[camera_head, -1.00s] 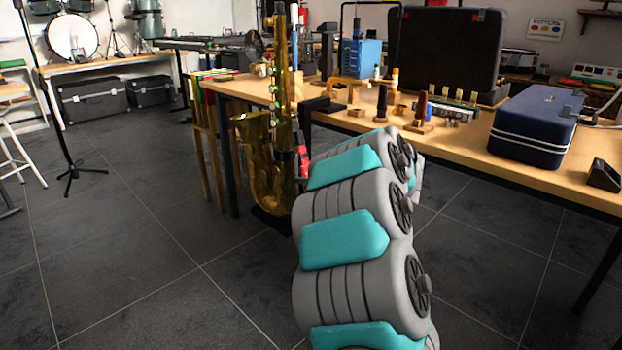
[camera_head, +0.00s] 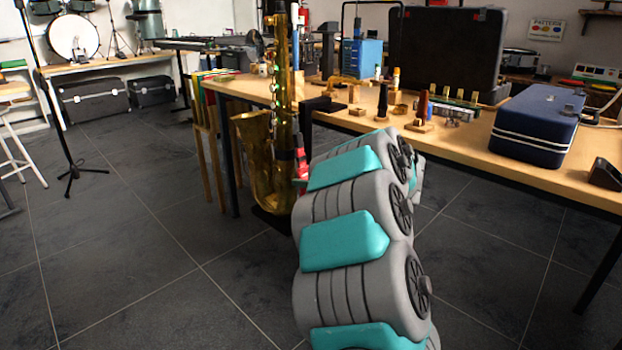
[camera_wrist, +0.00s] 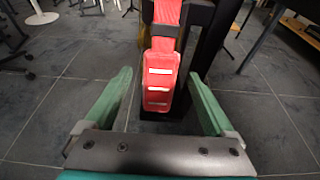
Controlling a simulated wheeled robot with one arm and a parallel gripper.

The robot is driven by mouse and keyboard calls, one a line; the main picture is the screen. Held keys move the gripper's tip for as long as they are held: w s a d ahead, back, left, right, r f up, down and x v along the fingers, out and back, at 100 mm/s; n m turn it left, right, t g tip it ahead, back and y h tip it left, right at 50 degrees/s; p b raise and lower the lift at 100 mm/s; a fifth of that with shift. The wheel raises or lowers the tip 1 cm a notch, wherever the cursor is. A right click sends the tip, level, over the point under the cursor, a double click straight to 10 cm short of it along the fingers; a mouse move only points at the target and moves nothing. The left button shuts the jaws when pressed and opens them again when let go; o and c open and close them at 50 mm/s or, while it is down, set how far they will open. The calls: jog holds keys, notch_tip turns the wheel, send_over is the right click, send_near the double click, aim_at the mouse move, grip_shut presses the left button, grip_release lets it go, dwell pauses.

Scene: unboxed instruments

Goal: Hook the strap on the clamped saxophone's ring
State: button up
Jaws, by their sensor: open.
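The brass saxophone (camera_head: 268,170) stands upright in the head view, left of my arm and beside the workbench. A red strap (camera_head: 301,165) shows at the saxophone's right side, partly hidden by my arm. In the wrist view the red strap (camera_wrist: 166,14) hangs down through a dark band to a wider red end piece with pale bars (camera_wrist: 158,82). My gripper (camera_wrist: 160,82) is open, its green fingers on either side of this red end piece with gaps on both sides. The saxophone's ring cannot be made out.
The workbench (camera_head: 470,150) runs along the right, with a blue case (camera_head: 537,125), a large black case (camera_head: 448,50) and small wooden parts on it. A thin black stand (camera_head: 62,130) is at the left.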

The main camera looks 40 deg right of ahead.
jog(key=v, duration=0.7)
jog(key=shift+s, duration=0.4)
jog(key=shift+r, duration=0.15)
